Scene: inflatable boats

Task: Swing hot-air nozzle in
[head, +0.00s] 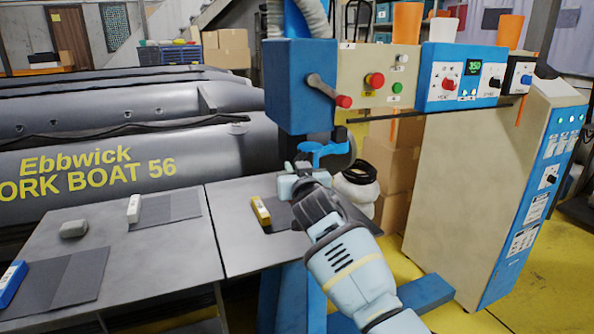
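The hot-air welding machine has a blue head (300,85) and a beige control panel beside it. A lever with a red knob (343,101) sticks out of the blue head. Below the head is a bright blue bracket-like part (322,150) with dark parts around it; I cannot tell for sure which piece is the nozzle. My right gripper (300,178), with its arm coming from the lower right, is just below and in front of this part. It hides what lies behind it, and its fingers are too small to read. My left gripper is not in view.
A yellow-handled tool (261,211) lies near my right gripper. Grey inflatable boats (120,165) lie behind. A beige cabinet (470,180) stands right.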

